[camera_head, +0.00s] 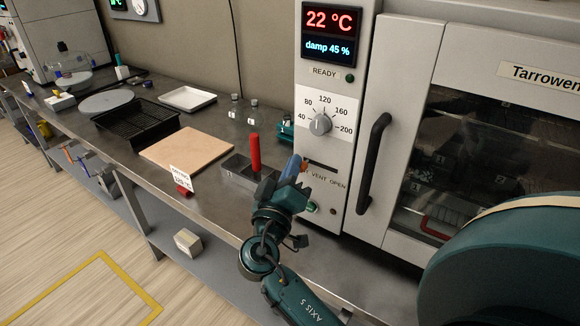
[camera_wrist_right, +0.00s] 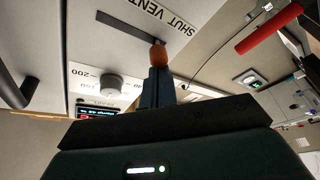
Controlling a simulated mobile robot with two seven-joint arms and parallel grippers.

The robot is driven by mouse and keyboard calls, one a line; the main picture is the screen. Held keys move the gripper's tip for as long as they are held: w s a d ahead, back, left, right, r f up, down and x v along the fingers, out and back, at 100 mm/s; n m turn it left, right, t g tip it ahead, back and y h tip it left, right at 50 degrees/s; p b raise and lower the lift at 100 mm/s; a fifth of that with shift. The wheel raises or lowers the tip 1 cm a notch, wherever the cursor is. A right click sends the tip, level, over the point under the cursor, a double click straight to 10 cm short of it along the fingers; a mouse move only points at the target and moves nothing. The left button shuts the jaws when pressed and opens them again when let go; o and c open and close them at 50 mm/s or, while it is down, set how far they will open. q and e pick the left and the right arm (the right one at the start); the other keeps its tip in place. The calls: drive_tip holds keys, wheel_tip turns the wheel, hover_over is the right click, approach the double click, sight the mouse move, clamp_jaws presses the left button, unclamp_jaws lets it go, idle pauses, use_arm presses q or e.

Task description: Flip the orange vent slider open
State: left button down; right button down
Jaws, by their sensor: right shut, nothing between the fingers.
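The orange vent slider (camera_wrist_right: 158,54) is a small rounded knob at the SHUT end of a dark slot (camera_wrist_right: 122,27), in the inverted right wrist view. In the head view only a bit of the slider (camera_head: 304,167) shows at the left end of the slot (camera_head: 322,167), above the VENT OPEN lettering. My right gripper (camera_head: 297,165) is shut and empty, its fingertips at the slider. In the wrist view its blue fingers (camera_wrist_right: 157,78) end right at the knob; I cannot tell whether they touch. My left gripper is not in view.
A dial (camera_head: 320,124) and display (camera_head: 329,33) sit above the slot. A black door handle (camera_head: 374,163) stands to its right. A red upright handle (camera_head: 255,152) rises from a grey holder on the left. A tan board (camera_head: 187,151) lies farther left.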

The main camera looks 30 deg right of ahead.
drive_tip(key=s, duration=0.1)
drive_tip(key=s+d+b, duration=0.1)
drive_tip(key=s, duration=0.1)
drive_tip(key=s+d+b, duration=0.1)
drive_tip(key=s, duration=0.1)
drive_tip(key=shift+s+f, duration=0.1)
drive_tip(key=shift+f, duration=0.05)
drive_tip(key=shift+d, duration=0.15)
drive_tip(key=shift+r, duration=0.2)
